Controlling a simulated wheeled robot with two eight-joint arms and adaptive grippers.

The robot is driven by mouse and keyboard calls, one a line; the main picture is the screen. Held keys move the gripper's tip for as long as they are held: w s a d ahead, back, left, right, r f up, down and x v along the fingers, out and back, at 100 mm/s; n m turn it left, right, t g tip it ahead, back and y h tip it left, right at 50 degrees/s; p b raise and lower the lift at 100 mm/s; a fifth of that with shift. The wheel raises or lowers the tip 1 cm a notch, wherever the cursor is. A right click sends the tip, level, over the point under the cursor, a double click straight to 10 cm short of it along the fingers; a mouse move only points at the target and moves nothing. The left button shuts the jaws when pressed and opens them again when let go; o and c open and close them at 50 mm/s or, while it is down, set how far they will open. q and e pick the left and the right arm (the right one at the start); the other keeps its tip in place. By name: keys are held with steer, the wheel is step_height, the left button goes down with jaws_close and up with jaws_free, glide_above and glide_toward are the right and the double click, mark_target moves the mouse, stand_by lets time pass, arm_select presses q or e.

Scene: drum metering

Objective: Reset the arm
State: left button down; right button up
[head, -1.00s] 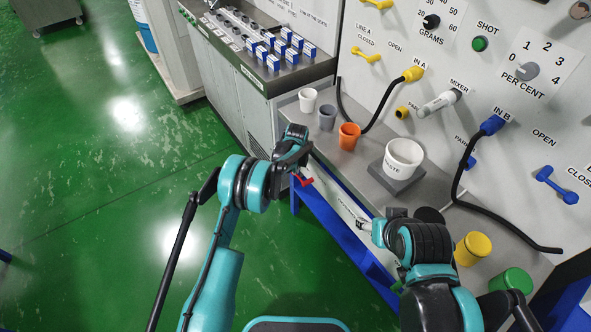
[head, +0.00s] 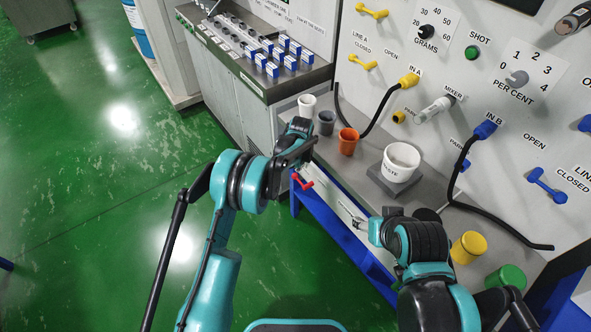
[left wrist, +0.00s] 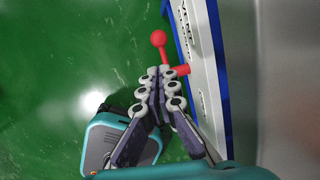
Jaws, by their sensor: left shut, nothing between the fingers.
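My left gripper (head: 302,158) is shut and empty, reaching over the front edge of the bench. In the left wrist view its fingers (left wrist: 161,74) are together. A red lever with a round knob (left wrist: 159,38) shows just beyond the fingertips there; whether they touch cannot be told. The same red lever (head: 303,181) shows below the gripper in the head view, by the blue bench frame. My right gripper (head: 354,220) is small and partly hidden, pointing left beside the bench front; its jaws cannot be read.
The grey bench (head: 325,160) holds a white cup (head: 307,106), a grey cup (head: 326,123), an orange cup (head: 347,142) and a white pot (head: 401,163). Yellow (head: 470,247) and green (head: 506,279) containers stand near my right arm. The green floor (head: 110,220) is open at left.

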arm_select(q)
steer(key=s+a+r+n, duration=0.3)
steer(key=r, duration=0.5)
steer(key=s+a+r+n+t+p, duration=0.1)
steer(key=s+a+r+n, duration=0.2)
steer(key=r, duration=0.4)
steer(key=s+a+r+n, duration=0.2)
steer(key=s+r+n, duration=0.2)
steer(key=r, duration=0.4)
steer(key=s+a+r+n+t, duration=0.1)
steer(key=s+a+r+n, duration=0.25)
steer(key=s, duration=0.25)
steer(key=s+a+r+n+t, duration=0.1)
steer(key=s+a+r+n, duration=0.15)
steer(key=s+n, duration=0.25)
steer(key=s+a+f+n+t, duration=0.1)
steer(key=s+a+n, duration=0.1)
steer(key=s+n, duration=0.3)
steer(key=s+a+f+n, duration=0.1)
steer(key=s+n, duration=0.5)
steer(key=s, duration=0.5)
steer(key=shift+a+f+t, duration=0.2)
steer(key=shift+a+t, duration=0.2)
